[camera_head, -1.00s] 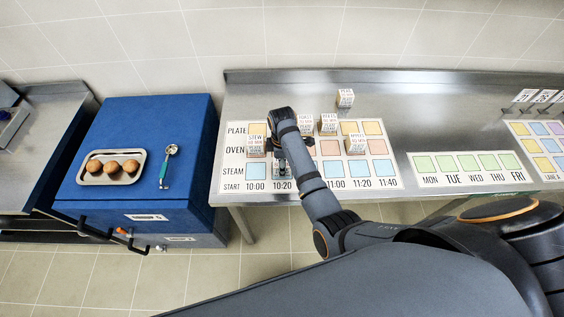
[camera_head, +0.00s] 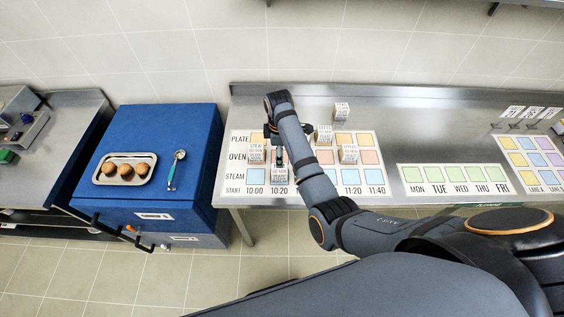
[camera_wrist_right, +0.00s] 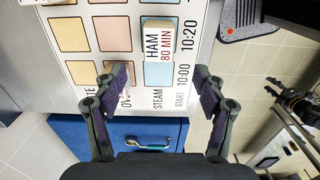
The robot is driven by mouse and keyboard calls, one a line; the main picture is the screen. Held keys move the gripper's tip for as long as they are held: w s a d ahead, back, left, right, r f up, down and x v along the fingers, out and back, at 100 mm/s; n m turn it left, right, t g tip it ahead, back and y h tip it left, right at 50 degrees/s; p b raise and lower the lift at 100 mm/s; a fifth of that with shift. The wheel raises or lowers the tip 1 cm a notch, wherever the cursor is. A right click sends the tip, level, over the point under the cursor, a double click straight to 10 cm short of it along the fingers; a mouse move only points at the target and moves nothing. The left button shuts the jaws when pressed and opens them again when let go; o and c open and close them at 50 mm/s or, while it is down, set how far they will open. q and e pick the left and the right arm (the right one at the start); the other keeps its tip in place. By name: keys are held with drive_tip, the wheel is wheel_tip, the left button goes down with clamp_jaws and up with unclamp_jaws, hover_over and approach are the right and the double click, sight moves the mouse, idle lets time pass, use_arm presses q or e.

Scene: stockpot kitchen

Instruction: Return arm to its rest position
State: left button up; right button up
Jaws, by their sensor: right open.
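My right gripper (camera_head: 279,140) is over the lower left of the printed schedule mat (camera_head: 237,188). In the right wrist view its fingers (camera_wrist_right: 160,82) are spread apart with nothing between them. A pale block marked HAM 80 MIN (camera_wrist_right: 160,42) lies on the steam row at 10:20, apart from the fingers; it also shows in the head view (camera_head: 280,176), just below the gripper. A stew block (camera_head: 257,153) sits on the oven row at 10:00, left of the gripper. My right forearm hides part of the mat. My left gripper is not in view.
More blocks stand on the mat (camera_head: 325,133) (camera_head: 348,153), and one stands behind it (camera_head: 341,111). A weekday mat (camera_head: 455,188) lies to the right.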

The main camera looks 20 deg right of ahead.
drive_tip(key=s+d+f+m+t, duration=0.25)
drive_tip(key=s+d+m, duration=0.55)
drive_tip(key=s, duration=0.4)
drive_tip(key=s+d+r+m+t, duration=0.1)
drive_tip(key=s+r+m, duration=0.55)
drive_tip(key=s, duration=0.55)
drive_tip(key=s+d+f+g+h+b, duration=0.2)
drive_tip(key=f+b, duration=0.6)
drive_tip(key=f, duration=2.7)
use_arm(q)
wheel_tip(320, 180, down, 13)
drive_tip(key=b, duration=0.5)
use_arm(e)
drive_tip(key=s+d+f+y, duration=0.1)
drive_tip(key=s+d+f, duration=0.1)
drive_tip(key=s+f, duration=1.6)
wheel_tip(320, 180, down, 3)
drive_tip(key=shift+d+r, duration=0.1)
drive_tip(key=shift+d, duration=0.05)
